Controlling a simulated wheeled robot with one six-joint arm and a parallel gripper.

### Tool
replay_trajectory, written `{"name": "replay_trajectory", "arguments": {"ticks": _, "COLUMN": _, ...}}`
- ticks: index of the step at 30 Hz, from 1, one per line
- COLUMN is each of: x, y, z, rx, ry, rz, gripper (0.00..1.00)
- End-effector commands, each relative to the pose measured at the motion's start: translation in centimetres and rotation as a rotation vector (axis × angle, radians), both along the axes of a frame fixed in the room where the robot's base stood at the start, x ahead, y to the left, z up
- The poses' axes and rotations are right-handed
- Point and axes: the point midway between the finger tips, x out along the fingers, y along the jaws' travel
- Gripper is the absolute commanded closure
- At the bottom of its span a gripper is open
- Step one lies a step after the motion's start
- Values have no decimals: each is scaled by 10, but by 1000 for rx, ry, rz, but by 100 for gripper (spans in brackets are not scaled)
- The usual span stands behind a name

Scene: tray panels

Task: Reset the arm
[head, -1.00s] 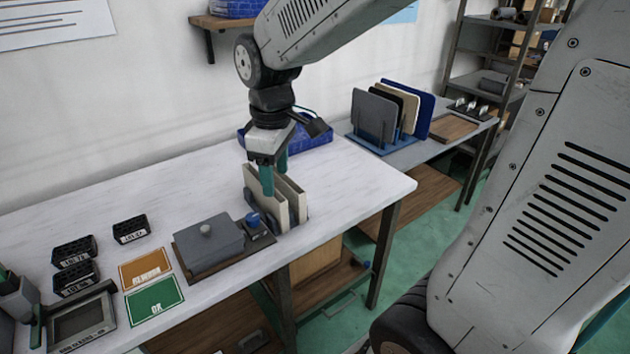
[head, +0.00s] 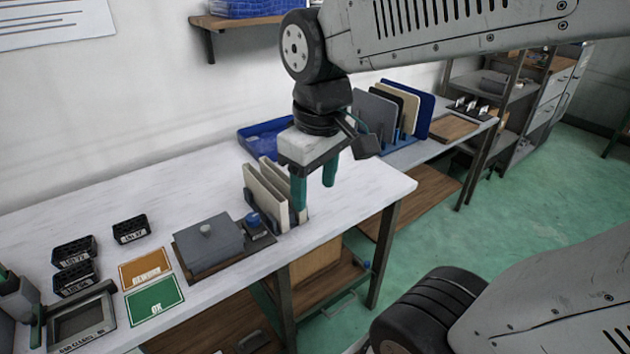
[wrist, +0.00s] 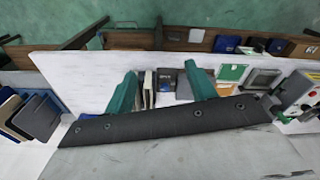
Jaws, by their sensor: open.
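My gripper (head: 315,192) is open, its two green fingers apart with nothing between them in the head view. It hangs above the right part of the white table (head: 345,210), just right of two upright cream panels (head: 266,190) in a dark holder. In the wrist view both fingers of my gripper (wrist: 160,92) show spread apart. The cream panels (wrist: 148,88) show between and beyond them.
A grey lidded box (head: 208,245) on a brown board stands left of the panels. A blue bin (head: 262,137) is behind my gripper. Panels in a blue rack (head: 375,105) stand at the back right. Orange and green cards (head: 153,303) lie at the left.

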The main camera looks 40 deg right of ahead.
Motion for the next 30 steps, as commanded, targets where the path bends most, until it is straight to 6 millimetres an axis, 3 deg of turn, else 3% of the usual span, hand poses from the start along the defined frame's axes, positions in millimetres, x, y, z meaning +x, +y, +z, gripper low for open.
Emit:
{"name": "replay_trajectory", "arguments": {"ticks": 6, "x": -2, "y": 0, "z": -1, "rx": 2, "ry": 9, "rz": -30, "gripper": 44}}
{"name": "replay_trajectory", "arguments": {"ticks": 12, "x": -48, "y": -2, "z": -5, "rx": 16, "ry": 21, "rz": -221, "gripper": 44}}
{"name": "replay_trajectory", "arguments": {"ticks": 16, "x": -65, "y": -3, "z": -3, "rx": 23, "ry": -6, "rz": -260, "gripper": 44}}
{"name": "replay_trajectory", "arguments": {"ticks": 30, "x": -67, "y": -4, "z": 0, "rx": 25, "ry": -26, "rz": -258, "gripper": 44}}
